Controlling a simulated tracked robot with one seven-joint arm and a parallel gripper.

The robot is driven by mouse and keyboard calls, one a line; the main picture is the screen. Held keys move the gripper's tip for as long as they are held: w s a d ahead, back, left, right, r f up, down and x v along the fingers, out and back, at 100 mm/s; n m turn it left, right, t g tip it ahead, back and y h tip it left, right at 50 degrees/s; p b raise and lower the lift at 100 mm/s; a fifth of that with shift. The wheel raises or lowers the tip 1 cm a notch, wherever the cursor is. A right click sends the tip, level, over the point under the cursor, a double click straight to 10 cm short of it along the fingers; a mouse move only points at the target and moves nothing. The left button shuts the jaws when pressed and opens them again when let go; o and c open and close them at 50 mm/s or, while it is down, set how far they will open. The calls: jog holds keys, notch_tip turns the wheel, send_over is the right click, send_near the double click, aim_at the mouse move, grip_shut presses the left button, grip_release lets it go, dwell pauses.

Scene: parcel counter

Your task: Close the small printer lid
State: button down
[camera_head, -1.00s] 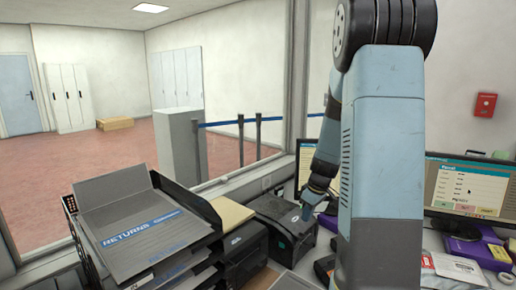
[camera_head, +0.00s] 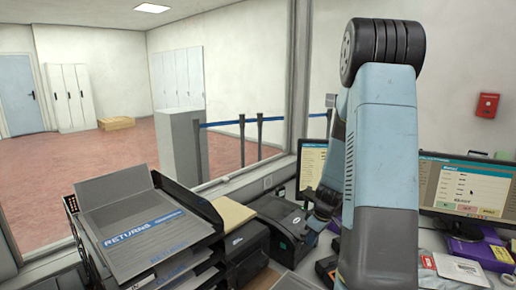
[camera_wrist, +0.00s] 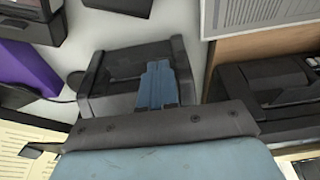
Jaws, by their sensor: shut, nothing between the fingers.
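The small dark printer (camera_head: 284,224) stands on the counter by the window, right of the paper trays. Its lid (camera_head: 272,209) looks low over the body; I cannot tell whether it is flush. In the wrist view the printer (camera_wrist: 132,66) lies beyond my fingers, which cover its right part. My gripper (camera_head: 318,218) is at the printer's right side in the head view, partly hidden by my arm. In the wrist view my gripper (camera_wrist: 158,68) shows two blue fingers together with nothing between them. Whether they touch the printer is unclear.
Stacked trays with a returns folder (camera_head: 145,232) and a larger dark printer (camera_head: 246,246) stand left of the small printer. Monitors (camera_head: 466,190), a purple box (camera_head: 478,250) and parcels crowd the right. The window frame (camera_head: 298,85) rises behind.

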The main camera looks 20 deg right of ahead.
jog(key=s+d+r, duration=0.5)
jog(key=s+r, duration=0.3)
jog(key=r, duration=0.1)
jog(key=s+a+r+m+t+h, duration=0.1)
jog(key=s+a+r+m, duration=0.15)
jog(key=a+r, duration=1.2)
jog(key=s+a+r+m+t, duration=0.2)
jog(key=s+a+r, duration=0.4)
jog(key=s+a, duration=0.3)
jog(key=shift+s+a+r+m, duration=0.25)
jog(key=shift+s+m, duration=0.4)
jog(key=shift+s, duration=0.4)
jog(key=shift+s, duration=0.15)
